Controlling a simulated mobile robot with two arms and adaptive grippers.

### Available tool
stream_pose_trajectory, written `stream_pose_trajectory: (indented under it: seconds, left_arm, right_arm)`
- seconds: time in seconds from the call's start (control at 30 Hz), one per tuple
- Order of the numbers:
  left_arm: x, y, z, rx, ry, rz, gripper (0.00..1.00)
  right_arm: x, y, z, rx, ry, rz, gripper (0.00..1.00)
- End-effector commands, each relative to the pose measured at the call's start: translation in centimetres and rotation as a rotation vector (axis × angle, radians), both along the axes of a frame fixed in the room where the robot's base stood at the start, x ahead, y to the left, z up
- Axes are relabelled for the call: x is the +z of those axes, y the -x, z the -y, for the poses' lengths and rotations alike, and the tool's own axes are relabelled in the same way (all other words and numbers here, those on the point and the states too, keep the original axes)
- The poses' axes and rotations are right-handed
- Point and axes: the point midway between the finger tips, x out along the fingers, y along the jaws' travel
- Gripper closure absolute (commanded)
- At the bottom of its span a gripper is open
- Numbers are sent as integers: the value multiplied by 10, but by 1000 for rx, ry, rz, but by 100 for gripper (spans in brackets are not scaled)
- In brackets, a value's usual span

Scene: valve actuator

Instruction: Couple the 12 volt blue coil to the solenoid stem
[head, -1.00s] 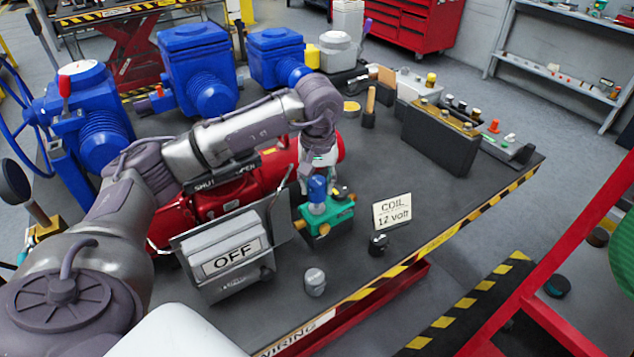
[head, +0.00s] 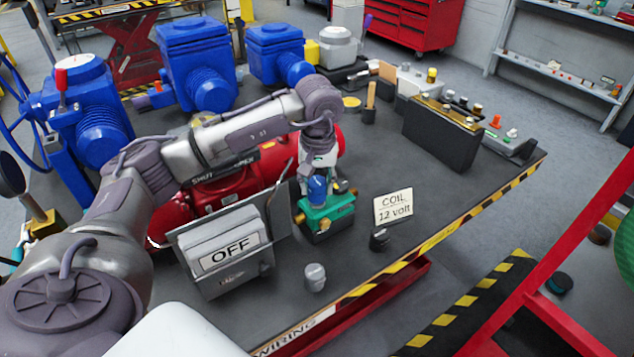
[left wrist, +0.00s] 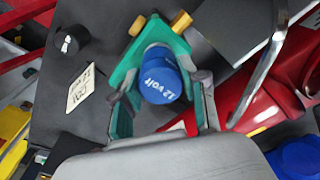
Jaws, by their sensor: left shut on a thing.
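The blue coil (head: 317,190), marked "12 volt", is between the fingers of my left gripper (head: 318,176). In the left wrist view, the fingers are closed on either side of the coil (left wrist: 160,78), and its label faces the camera. The coil is upright at the top of the green valve body (head: 327,217), which has brass-coloured fittings. The solenoid stem is hidden by the coil, so I cannot tell how far down the coil sits on it. My right gripper is not in view.
The grey "OFF" box (head: 230,252) and red actuator (head: 220,200) crowd the left. A grey knob (head: 315,277) stands in front.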

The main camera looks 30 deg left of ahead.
Motion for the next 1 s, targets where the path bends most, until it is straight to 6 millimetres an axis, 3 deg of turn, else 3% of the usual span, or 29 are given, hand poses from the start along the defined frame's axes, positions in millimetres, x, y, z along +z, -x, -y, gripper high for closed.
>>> stream_pose_trajectory:
  seconds: [0.57,0.6,0.7,0.77,1.0]
  left_arm:
    - [-12,0,0,0,0,0,100]
    - [-12,0,0,0,-1,1,56]
    - [-11,0,0,0,-1,1,39]
    - [-11,0,0,0,0,0,29]
    - [-12,0,0,0,0,0,28]
  right_arm:
    - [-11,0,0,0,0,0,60]
    - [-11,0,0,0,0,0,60]
    - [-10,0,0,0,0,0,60]
    - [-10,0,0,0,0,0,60]
    - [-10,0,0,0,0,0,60]
